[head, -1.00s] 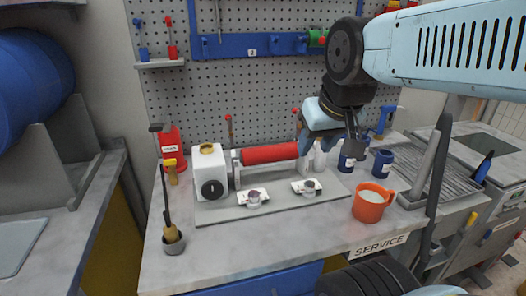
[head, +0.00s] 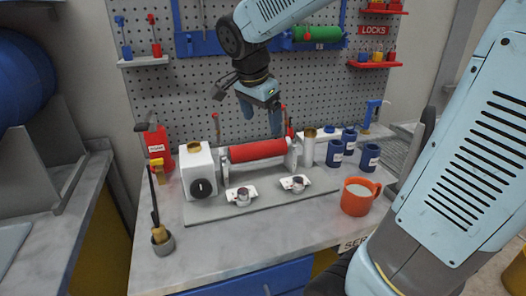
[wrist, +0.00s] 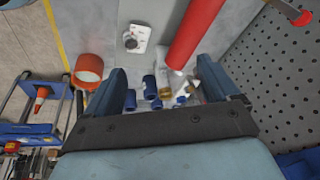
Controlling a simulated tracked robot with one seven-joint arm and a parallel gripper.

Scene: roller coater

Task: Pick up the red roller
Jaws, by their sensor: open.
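The red roller (head: 257,150) lies level between the end supports of the roller coater, whose grey base plate (head: 262,200) rests on the bench. In the wrist view the red roller (wrist: 195,34) runs from the top edge down to between my fingers' line of sight. My gripper (head: 262,122) is above and behind the roller in the head view, pointing down, with its fingers apart and nothing between them. In the wrist view my gripper (wrist: 165,85) has its two fingers wide apart. The gap between fingers and roller is hard to judge.
A white motor box (head: 199,172) stands at the roller's left end. An orange mug (head: 357,196) and several blue cups (head: 335,153) stand to the right. A green roller (head: 318,34) hangs on the pegboard (head: 290,85) behind.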

